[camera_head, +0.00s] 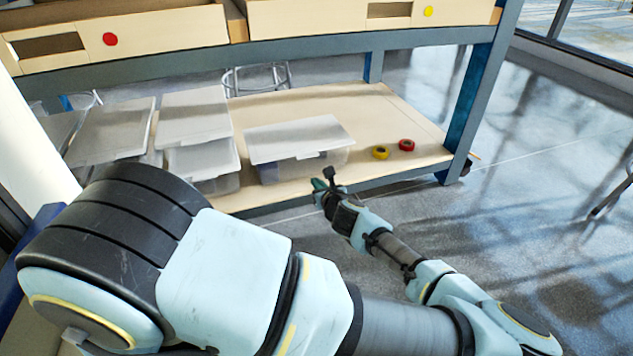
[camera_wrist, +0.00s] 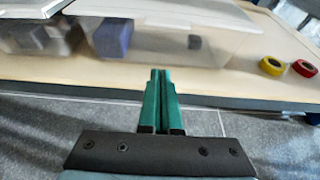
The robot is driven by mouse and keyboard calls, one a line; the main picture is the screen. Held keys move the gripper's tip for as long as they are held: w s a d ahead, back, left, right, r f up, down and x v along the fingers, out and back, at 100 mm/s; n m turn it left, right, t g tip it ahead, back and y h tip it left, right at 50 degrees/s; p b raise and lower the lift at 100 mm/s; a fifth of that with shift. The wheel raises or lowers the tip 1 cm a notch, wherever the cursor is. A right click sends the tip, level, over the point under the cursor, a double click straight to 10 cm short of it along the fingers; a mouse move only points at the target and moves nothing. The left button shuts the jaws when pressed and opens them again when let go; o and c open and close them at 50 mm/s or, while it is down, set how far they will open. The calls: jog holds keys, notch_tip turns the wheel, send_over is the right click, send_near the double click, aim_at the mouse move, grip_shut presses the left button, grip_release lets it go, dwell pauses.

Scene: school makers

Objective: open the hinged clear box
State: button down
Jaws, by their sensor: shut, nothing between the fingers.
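A hinged clear box (camera_head: 310,168) with a pale, flat lid (camera_head: 297,138) sits on the low wooden shelf, right of the other boxes. Its lid looks shut. In the wrist view the clear box (camera_wrist: 190,45) is straight ahead, with a dark blue item (camera_wrist: 112,38) showing through its wall. My gripper (camera_head: 326,180) is in front of the shelf's front edge, near the box. In the wrist view my gripper (camera_wrist: 158,75) has its green fingers together, with nothing between them. I cannot tell whether the fingertips touch the box.
Other lidded clear boxes (camera_head: 203,160) stand to the left on the shelf (camera_head: 390,112). A yellow tape roll (camera_head: 381,152) and a red tape roll (camera_head: 406,145) lie to the right. Blue-grey bench legs (camera_head: 468,115) and wooden drawers (camera_head: 330,18) frame the shelf. The floor at right is open.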

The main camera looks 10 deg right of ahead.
jog(key=w+b, duration=0.1)
jog(key=w, duration=0.1)
jog(key=w+b, duration=0.1)
jog(key=w, duration=0.2)
jog(key=w+a+b, duration=0.1)
jog(key=w, duration=0.1)
jog(key=shift+w, duration=0.2)
jog(key=shift+a+r, duration=0.1)
jog(key=shift+r, duration=0.6)
jog(key=shift+r, duration=0.1)
jog(key=w+r+g+p, duration=0.3)
jog(key=r+p, duration=0.9)
jog(key=p, duration=1)
jog(key=shift+a+r+g, duration=0.2)
jog(key=shift+r+g, duration=0.1)
jog(key=shift+g, duration=0.4)
jog(key=shift+f, duration=0.1)
